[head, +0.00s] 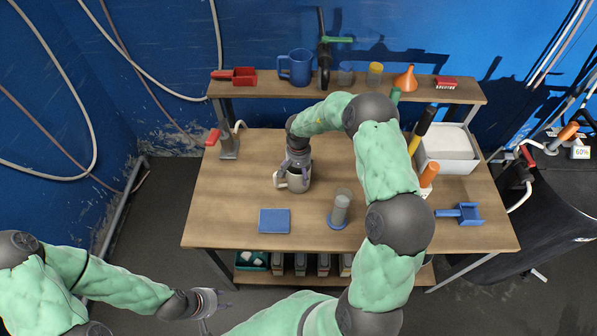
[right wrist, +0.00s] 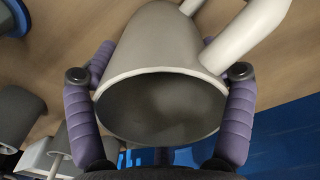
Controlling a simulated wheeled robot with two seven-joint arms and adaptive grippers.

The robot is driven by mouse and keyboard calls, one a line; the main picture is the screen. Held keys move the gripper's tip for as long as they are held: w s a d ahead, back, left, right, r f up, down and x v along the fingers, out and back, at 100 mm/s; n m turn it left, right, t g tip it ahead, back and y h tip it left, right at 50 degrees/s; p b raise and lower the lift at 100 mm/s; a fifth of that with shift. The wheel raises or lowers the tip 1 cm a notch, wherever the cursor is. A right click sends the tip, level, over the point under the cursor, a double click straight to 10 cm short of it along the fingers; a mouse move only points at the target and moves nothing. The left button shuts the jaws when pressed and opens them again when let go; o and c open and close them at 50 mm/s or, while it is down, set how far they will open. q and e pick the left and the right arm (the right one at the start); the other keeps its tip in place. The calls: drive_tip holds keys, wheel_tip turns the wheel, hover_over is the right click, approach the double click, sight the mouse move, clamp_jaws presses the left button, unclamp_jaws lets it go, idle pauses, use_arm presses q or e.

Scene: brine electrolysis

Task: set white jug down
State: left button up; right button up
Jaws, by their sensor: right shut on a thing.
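The white jug (head: 297,183) is at the middle-left of the wooden table (head: 230,215) in the head view, its handle pointing left. My right gripper (head: 298,162) comes down on it from above and is shut on it. In the right wrist view the jug (right wrist: 160,60) fills the middle, with its open mouth toward the camera and the purple fingers of the gripper (right wrist: 160,100) on both sides. Whether its base touches the table top is hard to tell. My left gripper (head: 215,302) is low at the left, off the table's front; its fingers look apart and empty.
A blue flat block (head: 274,221) and a clear cylinder on a blue base (head: 340,208) stand near the front. A white bin (head: 449,150) and a blue scoop (head: 462,212) are at the right. The back shelf (head: 340,90) holds a blue jug (head: 296,67).

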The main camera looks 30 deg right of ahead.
drive_tip(key=shift+f, duration=0.1)
drive_tip(key=o, duration=1.5)
drive_tip(key=shift+c, duration=0.2)
drive_tip(key=shift+r, duration=0.25)
wheel_tip(320, 180, up, 12)
drive_tip(key=p, duration=0.2)
drive_tip(key=shift+f+p, duration=0.15)
drive_tip(key=shift+p, duration=0.15)
